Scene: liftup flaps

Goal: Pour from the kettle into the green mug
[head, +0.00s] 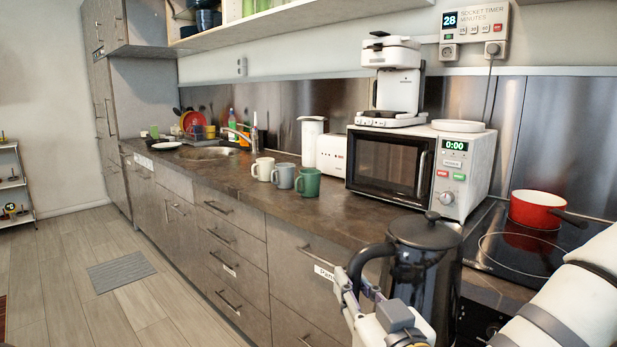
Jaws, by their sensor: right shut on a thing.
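The green mug (309,184) stands upright on the dark countertop, at the right end of a row with a grey mug (283,177) and a white mug (262,169). The kettle (422,278) is a dark, lidded pot with a knob on top and a curved black handle on its left side. My right gripper (358,291) is shut on the kettle's handle. The kettle looks upright, in front of the counter edge, nearer to me and to the right of the green mug. Its lower part is partly hidden by my gripper. My left gripper is not in view.
A microwave (391,170) with a white appliance (394,85) on top stands right of the mugs. A white toaster (331,155) and white jug (312,139) are behind them. A red pan (536,209) sits on the hob (500,250). Counter in front of the microwave is clear.

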